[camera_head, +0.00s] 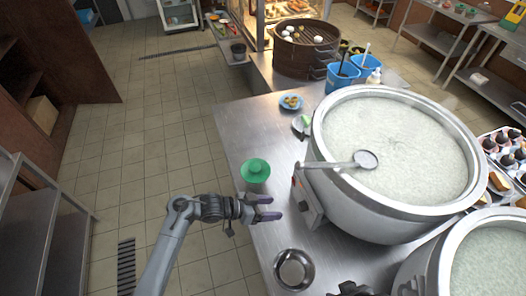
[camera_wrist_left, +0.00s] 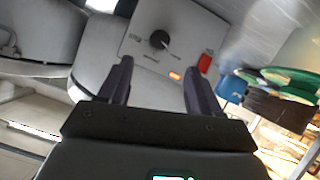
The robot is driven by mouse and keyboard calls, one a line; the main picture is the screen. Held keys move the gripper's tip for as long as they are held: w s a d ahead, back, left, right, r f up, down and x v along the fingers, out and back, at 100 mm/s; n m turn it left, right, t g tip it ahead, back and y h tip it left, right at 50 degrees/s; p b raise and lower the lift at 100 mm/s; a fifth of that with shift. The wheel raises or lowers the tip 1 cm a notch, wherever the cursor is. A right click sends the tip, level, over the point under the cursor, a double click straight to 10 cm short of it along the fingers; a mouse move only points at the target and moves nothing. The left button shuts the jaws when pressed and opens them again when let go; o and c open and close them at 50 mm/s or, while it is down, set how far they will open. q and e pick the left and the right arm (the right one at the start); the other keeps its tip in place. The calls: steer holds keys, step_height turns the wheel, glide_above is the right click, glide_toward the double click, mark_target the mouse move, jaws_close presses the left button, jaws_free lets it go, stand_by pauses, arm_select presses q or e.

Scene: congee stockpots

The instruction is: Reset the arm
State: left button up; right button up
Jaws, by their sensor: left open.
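My left gripper (camera_head: 273,208) is open and empty over the left edge of the steel counter, just below a green-lidded container (camera_head: 255,171). In the left wrist view my two dark fingers (camera_wrist_left: 156,78) are spread apart with nothing between them. Beyond them is the control panel (camera_wrist_left: 165,35) of a stockpot, with a black knob and a red switch. The large stockpot (camera_head: 325,150) full of white congee stands to the right of my left gripper, apart from it. A dark part at the bottom edge of the head view may be my right gripper, mostly cut off.
A ladle (camera_head: 364,159) lies across the stockpot's rim. A steel bowl (camera_head: 294,268) sits below my left gripper. A second stockpot (camera_head: 412,268) stands at the bottom right. A small blue dish (camera_head: 291,103) and blue containers are farther back. The tiled floor at left is clear.

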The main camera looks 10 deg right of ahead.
arm_select(q)
steer(key=s+a+f+n+t+y, duration=0.3)
steer(key=s+a+y, duration=0.1)
steer(key=a, duration=0.4)
steer(key=s+a+f+n+t+y, duration=0.25)
steer(key=s+a+y, duration=0.2)
steer(key=a, duration=0.35)
steer(key=s+a+r+n+g+y, duration=0.25)
steer(key=s+a, duration=0.35)
steer(key=s, duration=0.3)
steer(key=s+a+r+n+g+y, duration=0.1)
steer(key=s+a+r+n+y, duration=0.15)
steer(key=s+a, duration=0.6)
step_height(320, 180, up, 25)
steer(key=s+d+p, duration=0.1)
steer(key=p, duration=2.3)
steer(key=shift+s+d+f+n+h, duration=0.2)
steer(key=shift+d+n+h, duration=0.15)
steer(key=shift+d+h, duration=0.1)
